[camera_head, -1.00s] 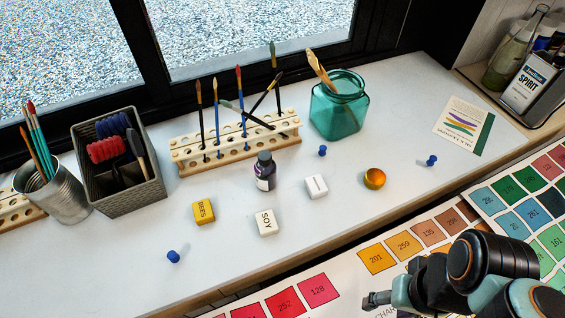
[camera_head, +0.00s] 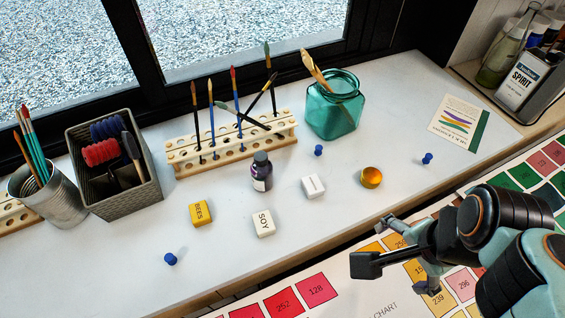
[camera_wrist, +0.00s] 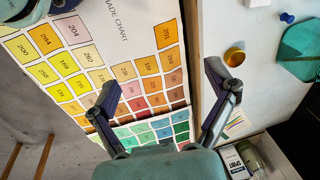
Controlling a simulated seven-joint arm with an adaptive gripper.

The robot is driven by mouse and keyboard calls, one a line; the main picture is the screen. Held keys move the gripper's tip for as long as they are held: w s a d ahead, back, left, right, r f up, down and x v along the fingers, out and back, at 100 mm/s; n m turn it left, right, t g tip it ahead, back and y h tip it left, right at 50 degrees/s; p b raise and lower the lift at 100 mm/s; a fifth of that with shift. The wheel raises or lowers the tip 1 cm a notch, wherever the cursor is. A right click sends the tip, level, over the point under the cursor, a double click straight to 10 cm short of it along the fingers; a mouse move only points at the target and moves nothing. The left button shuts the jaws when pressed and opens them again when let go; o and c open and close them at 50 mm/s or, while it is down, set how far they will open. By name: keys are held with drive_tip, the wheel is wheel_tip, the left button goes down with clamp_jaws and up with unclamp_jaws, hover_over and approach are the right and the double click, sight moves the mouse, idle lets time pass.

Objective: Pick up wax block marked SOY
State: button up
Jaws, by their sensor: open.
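The wax block marked SOY (camera_head: 263,223) is a small white block lying on the white sill, lettering upward. A yellow block marked BEES (camera_head: 201,213) lies to its left. Another white block (camera_head: 315,186), its marking too small to read, lies to its right and farther back. My gripper (camera_head: 395,275) is in front of the sill at the lower right, over the colour chart, apart from the SOY block. In the wrist view my gripper (camera_wrist: 160,92) has its two fingers spread wide with nothing between them. The SOY block does not show in the wrist view.
A dark bottle (camera_head: 261,171) stands behind the SOY block. An amber round piece (camera_head: 371,177) and blue pushpins (camera_head: 170,259) lie on the sill. A brush rack (camera_head: 232,150), basket (camera_head: 115,168) and teal jar (camera_head: 334,105) stand behind. The front sill is mostly clear.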

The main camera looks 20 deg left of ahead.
drive_tip(key=w+a+m, duration=0.3)
drive_tip(key=w, duration=0.2)
drive_tip(key=n+g, duration=0.1)
drive_tip(key=g, duration=0.1)
hover_over(264, 221)
drive_tip(key=shift+h, duration=0.3)
wheel_tip(264, 221, down, 11)
drive_tip(key=shift+w+f, duration=0.1)
drive_tip(key=shift+a+f, duration=0.1)
drive_tip(key=shift+f, duration=0.15)
wheel_tip(264, 221, down, 6)
drive_tip(key=shift+f, duration=0.1)
drive_tip(key=c, duration=1.2)
